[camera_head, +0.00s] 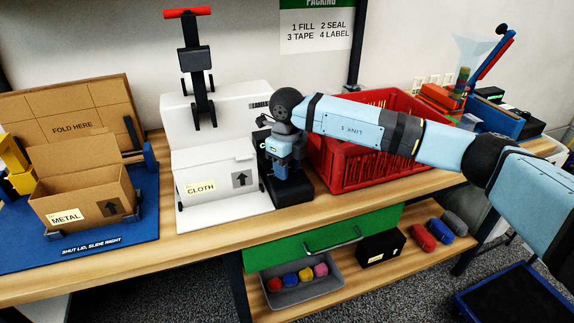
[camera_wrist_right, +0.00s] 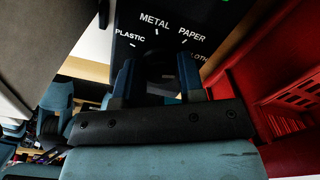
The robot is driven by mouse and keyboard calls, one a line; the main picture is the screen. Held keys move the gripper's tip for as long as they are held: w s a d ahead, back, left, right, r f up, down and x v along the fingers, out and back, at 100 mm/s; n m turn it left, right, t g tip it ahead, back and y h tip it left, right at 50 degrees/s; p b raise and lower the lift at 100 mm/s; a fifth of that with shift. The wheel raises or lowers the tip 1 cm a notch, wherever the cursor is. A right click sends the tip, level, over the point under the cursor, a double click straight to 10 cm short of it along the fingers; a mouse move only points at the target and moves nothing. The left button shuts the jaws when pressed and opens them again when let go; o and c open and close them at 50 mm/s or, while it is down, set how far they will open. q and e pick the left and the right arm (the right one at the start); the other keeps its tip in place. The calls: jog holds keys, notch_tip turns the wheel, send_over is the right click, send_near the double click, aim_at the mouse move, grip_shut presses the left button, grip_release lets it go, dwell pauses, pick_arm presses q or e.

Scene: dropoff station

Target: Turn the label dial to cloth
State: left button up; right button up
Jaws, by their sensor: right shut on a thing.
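The black label machine (camera_head: 298,188) stands on the bench between the white box station and the red crate. Its face (camera_wrist_right: 125,55) shows PLASTIC, METAL, PAPER and a partly covered CLOTH in the right wrist view. The dark dial (camera_wrist_right: 160,62) sits below these words, between the blue fingers of my right gripper (camera_wrist_right: 158,78). The gripper is shut on the dial. In the head view my right gripper (camera_head: 281,170) is in front of the machine and hides the dial. I cannot tell which word the dial points to. My left gripper is not in view.
A white box labelled CLOTH (camera_head: 215,178) stands just left of the machine. The red crate (camera_head: 372,178) is close on the right, under my right arm. A cardboard box labelled METAL (camera_head: 85,192) sits on a blue mat (camera_head: 130,232).

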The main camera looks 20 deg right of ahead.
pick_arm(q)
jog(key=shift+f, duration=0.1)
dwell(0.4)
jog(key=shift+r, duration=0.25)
pick_arm(e)
jog(key=o, duration=0.9)
pick_arm(q)
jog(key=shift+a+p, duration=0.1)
jog(key=shift+p, duration=0.45)
pick_arm(e)
notch_tip(320, 180, up, 14)
jog(key=shift+f, duration=0.1)
